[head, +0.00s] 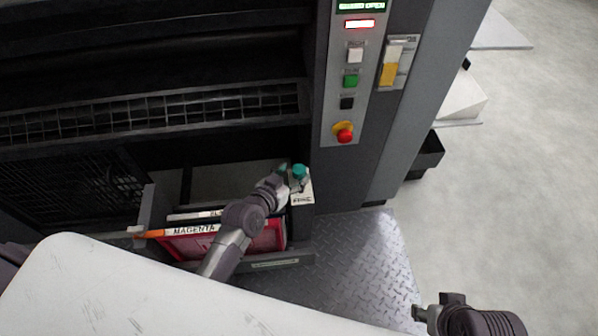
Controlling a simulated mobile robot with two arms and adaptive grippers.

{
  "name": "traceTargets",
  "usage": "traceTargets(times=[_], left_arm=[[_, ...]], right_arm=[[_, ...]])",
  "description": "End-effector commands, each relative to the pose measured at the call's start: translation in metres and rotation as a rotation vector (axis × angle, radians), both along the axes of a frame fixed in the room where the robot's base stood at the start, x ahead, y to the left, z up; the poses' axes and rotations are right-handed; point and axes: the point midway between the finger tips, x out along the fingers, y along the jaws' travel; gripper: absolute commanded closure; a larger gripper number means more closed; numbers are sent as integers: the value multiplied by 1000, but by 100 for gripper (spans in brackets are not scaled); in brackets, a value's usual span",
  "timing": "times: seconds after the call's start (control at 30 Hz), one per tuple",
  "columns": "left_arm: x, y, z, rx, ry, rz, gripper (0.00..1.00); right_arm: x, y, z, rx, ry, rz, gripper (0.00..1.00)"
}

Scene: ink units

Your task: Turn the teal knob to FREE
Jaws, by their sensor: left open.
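The teal knob (300,171) sits on a small pale panel (303,194) at the foot of the dark machine column. Lettering on the panel below the knob is too small to read surely. My left arm reaches in from the lower left, and its gripper (289,178) is open at the knob, with a finger beside its left side. I cannot tell whether the fingers touch it. My right gripper (421,313) is at the bottom right, away from the panel; its fingers are too small to judge.
A red unit labelled MAGENTA (270,240) stands in the bay left of the knob, partly behind my arm. A control strip with a red stop button (344,133) is above. Treadplate floor (350,255) lies in front; open floor (530,170) is at right.

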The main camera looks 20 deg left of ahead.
Motion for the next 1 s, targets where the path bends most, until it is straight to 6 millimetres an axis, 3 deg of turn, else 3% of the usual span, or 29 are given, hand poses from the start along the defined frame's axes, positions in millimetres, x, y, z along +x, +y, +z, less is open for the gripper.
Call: traceTargets(times=[0.23, 0.63, 1.0], left_arm=[[29, -8, -14, -1, 0, 1, 36], [35, -10, -15, 1, 1, 0, 38], [34, -10, -15, 1, 1, 0, 97]], right_arm=[[2, 1, -12, 1, -7, 0, 60], [2, 1, -13, 1, -10, 1, 60], [2, 1, -13, 2, -10, 2, 60]])
